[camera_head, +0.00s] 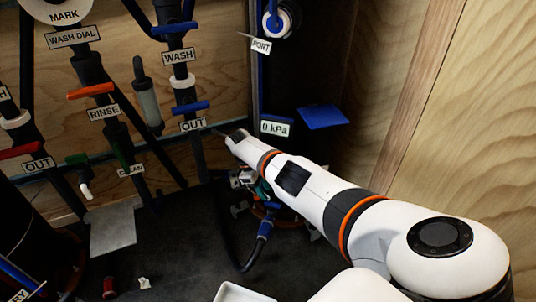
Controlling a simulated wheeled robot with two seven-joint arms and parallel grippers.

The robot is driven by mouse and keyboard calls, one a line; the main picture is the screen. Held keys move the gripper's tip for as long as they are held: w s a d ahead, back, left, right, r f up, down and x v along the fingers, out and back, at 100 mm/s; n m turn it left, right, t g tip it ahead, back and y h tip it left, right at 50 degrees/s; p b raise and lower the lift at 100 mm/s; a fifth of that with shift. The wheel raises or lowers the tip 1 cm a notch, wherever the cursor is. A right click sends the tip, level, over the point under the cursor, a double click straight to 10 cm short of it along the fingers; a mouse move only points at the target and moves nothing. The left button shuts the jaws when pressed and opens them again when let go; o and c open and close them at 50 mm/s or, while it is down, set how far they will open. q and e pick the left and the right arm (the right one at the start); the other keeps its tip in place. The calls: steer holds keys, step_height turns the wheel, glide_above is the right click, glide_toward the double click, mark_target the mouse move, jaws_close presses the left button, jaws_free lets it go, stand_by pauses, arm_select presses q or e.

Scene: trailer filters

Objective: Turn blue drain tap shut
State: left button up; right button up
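My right arm reaches in from the lower right. Its gripper (243,181) points down, small and dark, beside pipework at the back corner; whether its fingers are open or shut is unclear. No label reading drain is legible, so I cannot tell which blue part is the drain tap. Other blue handles show on the wash pipe (173,29) and the out pipe (190,107), both lying crosswise. My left gripper is not in view.
An orange handle (91,91) marks the rinse pipe, and red and green handles stand to its left and below. A white tray (240,293) lies at the front on the dark floor.

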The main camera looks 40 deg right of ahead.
steer(key=p+v, duration=0.1)
steer(key=v, duration=0.5)
steer(key=shift+r+p, duration=0.25)
steer(key=shift+p, duration=0.05)
steer(key=shift+a, duration=0.1)
